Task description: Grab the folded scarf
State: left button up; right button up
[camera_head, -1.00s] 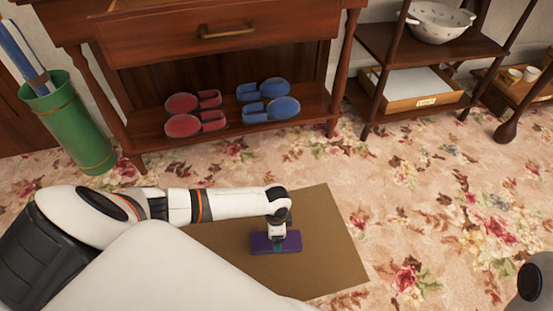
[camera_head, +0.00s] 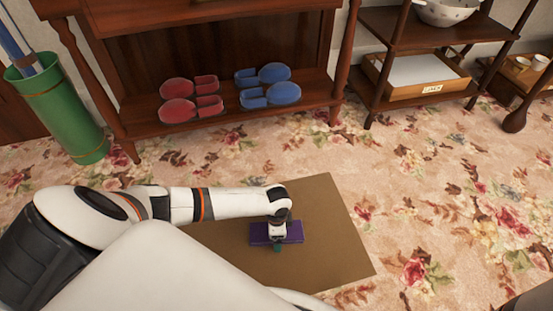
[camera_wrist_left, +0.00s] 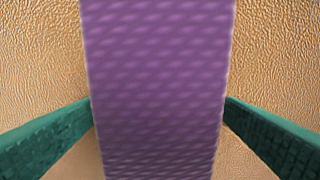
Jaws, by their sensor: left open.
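The folded scarf (camera_head: 292,233) is a purple flat bundle lying on the brown mat (camera_head: 335,240) on the floor. In the left wrist view the scarf (camera_wrist_left: 158,80) runs down the middle as a purple textured band. My left gripper (camera_head: 278,246) is right over the scarf and hides part of it in the head view. Its green fingers (camera_wrist_left: 160,128) stand open, one on each side of the scarf, close to its edges. Whether they touch it I cannot tell. My right gripper is not in view.
A wooden cabinet's lower shelf (camera_head: 225,125) holds red slippers (camera_head: 190,101) and blue slippers (camera_head: 268,86). A green umbrella stand (camera_head: 60,115) is at the left. A rack (camera_head: 400,60) with a tray (camera_head: 420,78) and bowl (camera_head: 443,12) stands at the right. Flowered carpet around the mat is clear.

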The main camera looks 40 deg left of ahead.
pick_arm(q)
jog(key=shift+c, duration=0.2)
jog(key=c, duration=1.1)
jog(key=shift+o, duration=0.2)
